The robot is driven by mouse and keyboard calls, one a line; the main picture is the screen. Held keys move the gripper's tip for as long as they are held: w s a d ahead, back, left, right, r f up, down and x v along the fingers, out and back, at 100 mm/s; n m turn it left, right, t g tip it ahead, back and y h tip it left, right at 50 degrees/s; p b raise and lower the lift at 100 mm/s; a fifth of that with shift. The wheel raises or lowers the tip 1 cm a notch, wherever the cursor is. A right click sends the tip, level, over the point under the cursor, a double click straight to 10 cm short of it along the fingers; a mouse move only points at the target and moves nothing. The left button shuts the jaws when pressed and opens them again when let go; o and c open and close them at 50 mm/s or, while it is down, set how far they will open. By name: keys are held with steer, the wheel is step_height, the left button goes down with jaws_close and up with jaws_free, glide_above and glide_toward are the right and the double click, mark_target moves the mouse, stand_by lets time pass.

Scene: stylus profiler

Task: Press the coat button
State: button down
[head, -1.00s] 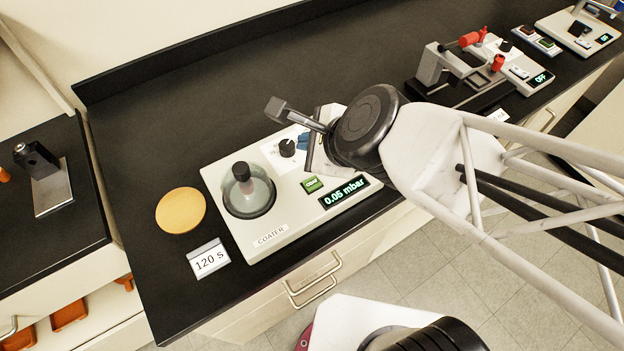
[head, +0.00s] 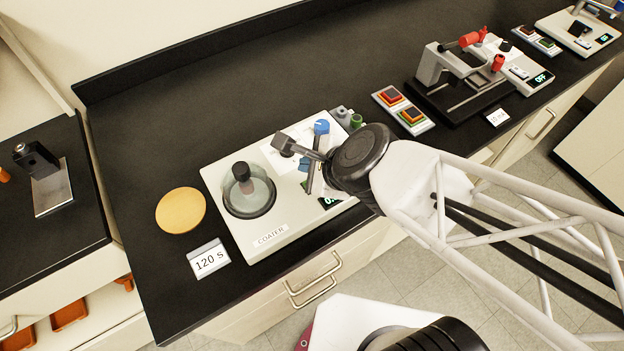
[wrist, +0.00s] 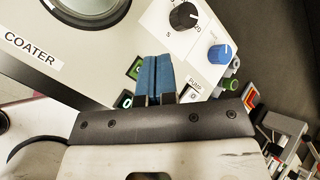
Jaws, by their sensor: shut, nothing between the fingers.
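The coater (head: 225,190) is a pale box on the black bench, with a glass bell jar (head: 249,192) at its left. The green coat button (wrist: 136,70) shows in the wrist view, just left of my blue fingertips and partly covered by them. In the head view my gripper hides most of it. My gripper (wrist: 155,62) is shut and empty, pointing down over the coater's panel; it also shows in the head view (head: 304,166). I cannot tell whether the fingertips touch the panel. The display (head: 330,202) is partly hidden by my arm.
A black knob (wrist: 184,16) and a blue knob (wrist: 220,54) rise from the panel near my fingers. A wooden disc (head: 181,211) and a "120 s" card (head: 209,258) lie left of the coater. Button boxes (head: 403,109) stand at the right. The bench behind is clear.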

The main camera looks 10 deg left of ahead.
steer(key=shift+f, duration=1.25)
steer(key=shift+f, duration=0.8)
stand_by(2.1)
steer(key=shift+r, duration=0.8)
steer(key=shift+r, duration=0.1)
stand_by(0.4)
steer(key=shift+r, duration=2.45)
